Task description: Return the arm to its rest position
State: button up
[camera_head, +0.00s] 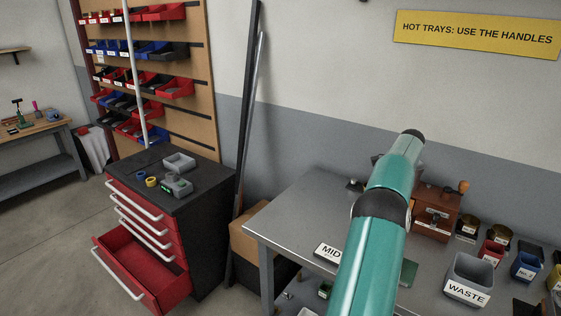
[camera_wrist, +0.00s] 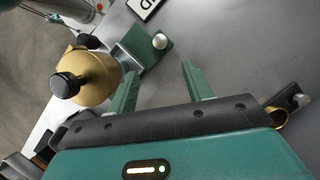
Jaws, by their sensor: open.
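My teal arm (camera_head: 372,240) reaches forward from the bottom of the head view over the grey workbench (camera_head: 290,212). Its far end hides my gripper in that view. In the wrist view my gripper (camera_wrist: 158,72) shows two green fingers standing apart, with only the grey bench surface visible between them. A brass vessel (camera_wrist: 98,88) with a black knob lies just left of the left finger. I cannot tell whether they touch. A green plate with a silver knob (camera_wrist: 160,41) is beyond the fingertips.
A wooden box (camera_head: 436,214), several small cups and a grey WASTE bin (camera_head: 470,279) stand on the bench right of my arm. A MID label (camera_head: 329,253) lies left of it. The red cabinet (camera_head: 150,226) at left has its bottom drawer (camera_head: 139,272) pulled out.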

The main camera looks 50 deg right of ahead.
jog(key=w+a+r+n+h, duration=0.1)
jog(key=w+a+r+n, duration=0.1)
jog(key=w+a+r, duration=0.4)
jog(key=w+a+r+n, duration=0.2)
jog(key=w+a+r, duration=0.1)
jog(key=a, duration=0.5)
jog(key=w+a+r+n+h, duration=0.1)
jog(key=w+a+r+n, duration=0.2)
jog(key=w+a+r, duration=0.3)
jog(key=a+r+n, duration=0.2)
jog(key=a+n, duration=0.1)
jog(key=a, duration=1.1)
jog(key=s+a+n+t+h, duration=0.1)
jog(key=s+a+n, duration=0.15)
jog(key=a, duration=0.65)
jog(key=s+a+n+t+h, duration=0.15)
jog(key=a+n, duration=0.25)
jog(key=a, duration=0.5)
jog(key=s+a+f+n+t, duration=0.1)
jog(key=s+a+f+n, duration=0.5)
jog(key=s+a, duration=0.3)
jog(key=shift+a+f, duration=0.2)
jog(key=shift+a, duration=0.9)
jog(key=shift+s+n+y, duration=0.1)
jog(key=shift+n+y, duration=0.15)
